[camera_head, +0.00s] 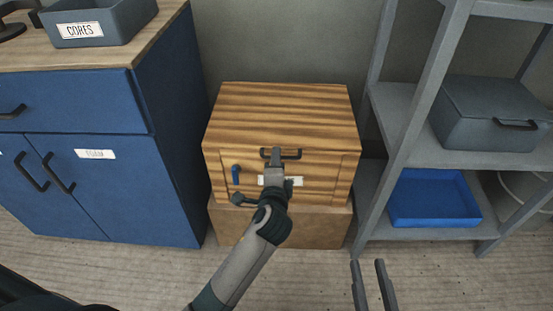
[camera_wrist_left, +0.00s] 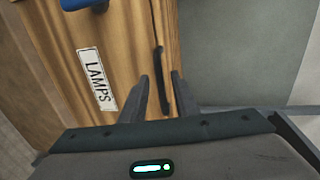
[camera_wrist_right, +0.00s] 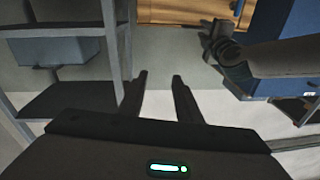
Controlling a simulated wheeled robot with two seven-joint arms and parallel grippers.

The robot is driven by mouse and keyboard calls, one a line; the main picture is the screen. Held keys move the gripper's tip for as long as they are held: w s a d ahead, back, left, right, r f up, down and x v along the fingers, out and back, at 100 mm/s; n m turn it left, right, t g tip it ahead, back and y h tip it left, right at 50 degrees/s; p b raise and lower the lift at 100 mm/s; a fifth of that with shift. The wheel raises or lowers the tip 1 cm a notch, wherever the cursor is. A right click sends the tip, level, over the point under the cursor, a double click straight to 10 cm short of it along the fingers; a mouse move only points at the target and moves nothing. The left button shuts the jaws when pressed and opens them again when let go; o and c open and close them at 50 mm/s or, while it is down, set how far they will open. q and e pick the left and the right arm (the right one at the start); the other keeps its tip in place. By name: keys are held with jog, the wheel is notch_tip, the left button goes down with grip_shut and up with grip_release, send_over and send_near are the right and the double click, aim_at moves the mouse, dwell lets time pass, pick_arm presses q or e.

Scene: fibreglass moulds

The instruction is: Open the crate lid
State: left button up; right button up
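The wooden crate (camera_head: 285,112) stands against the wall on a plain brown box, its striped lid closed. A dark bar handle (camera_head: 291,154) is on the upper front; it also shows in the left wrist view (camera_wrist_left: 159,62). A blue latch-like piece (camera_head: 236,175) is at the front left. My left gripper (camera_head: 277,152) is at the handle, its fingers apart on either side of the bar in the left wrist view (camera_wrist_left: 159,76); contact cannot be told. My arm hides part of the crate front. My right gripper (camera_head: 368,264) is open and empty, right of and nearer than the crate.
A blue cabinet (camera_head: 175,130) with a grey CORES bin (camera_head: 108,28) stands left of the crate. A grey shelf rack (camera_head: 400,120) with a grey box (camera_head: 490,112) and blue tray (camera_head: 432,198) stands right. A LAMPS label (camera_wrist_left: 96,80) is on the crate front.

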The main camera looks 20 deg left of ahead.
pick_arm(q)
jog(key=shift+x, duration=1.05)
jog(key=shift+c, duration=0.7)
jog(key=shift+s, duration=0.1)
jog(key=c, duration=0.5)
jog(key=shift+f, duration=0.1)
grip_shut()
